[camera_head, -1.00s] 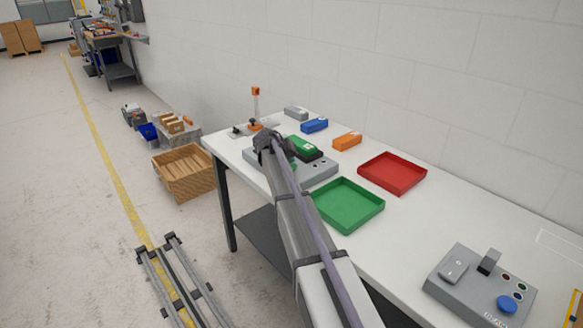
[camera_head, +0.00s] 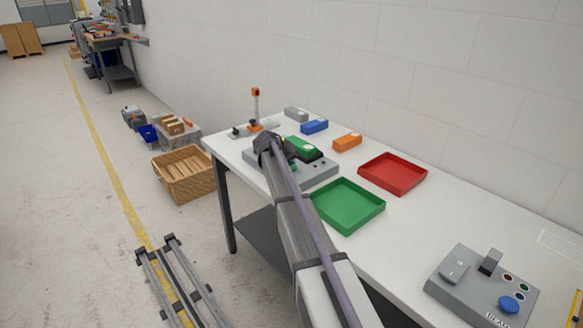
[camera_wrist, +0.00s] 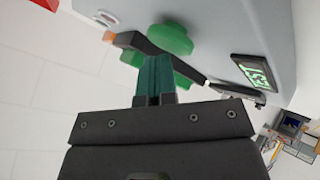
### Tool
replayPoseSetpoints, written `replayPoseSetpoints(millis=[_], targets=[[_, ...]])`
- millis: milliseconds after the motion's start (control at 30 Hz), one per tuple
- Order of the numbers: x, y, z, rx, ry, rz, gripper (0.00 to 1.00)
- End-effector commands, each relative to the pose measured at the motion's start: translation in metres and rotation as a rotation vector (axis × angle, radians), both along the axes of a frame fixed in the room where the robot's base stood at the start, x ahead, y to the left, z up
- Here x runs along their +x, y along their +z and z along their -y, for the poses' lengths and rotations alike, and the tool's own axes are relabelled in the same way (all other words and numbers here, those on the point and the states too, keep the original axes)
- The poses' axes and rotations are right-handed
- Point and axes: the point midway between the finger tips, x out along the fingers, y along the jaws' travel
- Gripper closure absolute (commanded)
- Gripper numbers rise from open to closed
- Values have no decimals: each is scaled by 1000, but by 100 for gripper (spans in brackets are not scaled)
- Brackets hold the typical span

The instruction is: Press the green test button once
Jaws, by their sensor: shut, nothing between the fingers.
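The grey test device (camera_head: 318,172) stands on the white table, partly hidden behind my arm. A green block (camera_head: 302,147) on a dark base is at its back. In the wrist view the round green button (camera_wrist: 172,40) sits on the device's pale surface, just beyond my fingertips. A dark label with green TEST lettering (camera_wrist: 256,73) is to its right. My gripper (camera_wrist: 155,58) is shut and empty, its teal fingers pointing toward the button. Whether the tips touch it I cannot tell. In the head view the gripper (camera_head: 268,145) is over the device's left part.
A green tray (camera_head: 347,228) and a red tray (camera_head: 392,188) lie right of the device. Grey (camera_head: 296,114), blue (camera_head: 314,127) and orange (camera_head: 347,142) blocks lie behind it. A control box with a blue button (camera_head: 508,304) is at the right front.

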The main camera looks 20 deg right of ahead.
Motion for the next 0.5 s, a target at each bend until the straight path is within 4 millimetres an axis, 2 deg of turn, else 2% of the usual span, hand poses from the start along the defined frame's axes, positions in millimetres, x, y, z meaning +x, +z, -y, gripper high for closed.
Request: replayPoseSetpoints(millis=[267,500], targets=[[0,0,0,0,-1,-1,100],[0,14,0,0,-1,-1,100]])
